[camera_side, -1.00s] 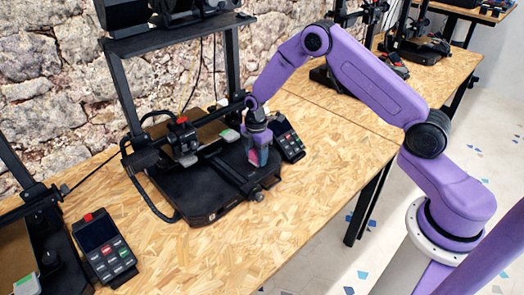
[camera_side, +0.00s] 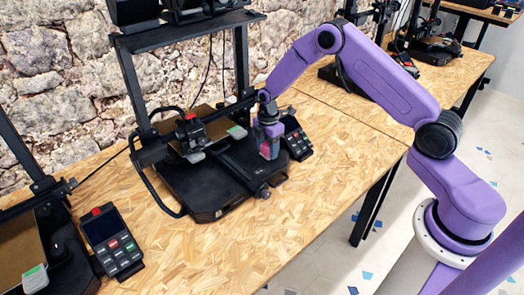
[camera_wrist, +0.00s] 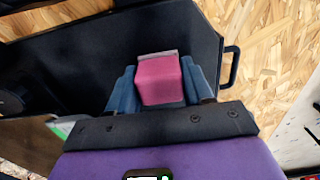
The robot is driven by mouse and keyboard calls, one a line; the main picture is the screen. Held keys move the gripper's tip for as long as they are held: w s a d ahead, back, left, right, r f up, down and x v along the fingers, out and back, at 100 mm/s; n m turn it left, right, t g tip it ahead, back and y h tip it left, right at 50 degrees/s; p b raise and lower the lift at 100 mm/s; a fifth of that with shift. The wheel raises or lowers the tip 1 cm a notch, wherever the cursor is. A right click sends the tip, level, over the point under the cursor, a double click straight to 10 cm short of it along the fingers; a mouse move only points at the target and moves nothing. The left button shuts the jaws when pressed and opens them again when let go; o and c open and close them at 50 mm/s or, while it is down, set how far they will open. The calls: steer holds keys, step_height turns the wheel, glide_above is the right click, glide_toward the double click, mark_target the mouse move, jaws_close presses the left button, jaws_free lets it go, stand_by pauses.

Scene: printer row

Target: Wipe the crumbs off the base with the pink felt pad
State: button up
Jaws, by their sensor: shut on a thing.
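My gripper (camera_side: 269,148) is shut on the pink felt pad (camera_wrist: 160,80), a small block held between two blue-grey fingers in the wrist view. In the side view the fingers point down at the right end of the black printer base (camera_side: 200,195), and the pad is mostly hidden by them. The base also shows as a wide dark surface beyond the pad in the wrist view (camera_wrist: 75,60). I cannot tell whether the pad touches the base. No crumbs can be made out in either view.
A control box (camera_side: 297,142) stands close to the right of my gripper. The printer's upright frame (camera_side: 128,85) and print head (camera_side: 190,130) are behind and left. Another control box (camera_side: 112,242) is at front left. The wooden table (camera_side: 260,240) is clear in front.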

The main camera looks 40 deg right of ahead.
mark_target(255, 162)
steer(key=shift+d, duration=1.5)
steer(key=shift+a, duration=4.05)
steer(key=shift+a+r, duration=0.1)
steer(key=shift+a, duration=0.05)
step_height(255, 162, up, 8)
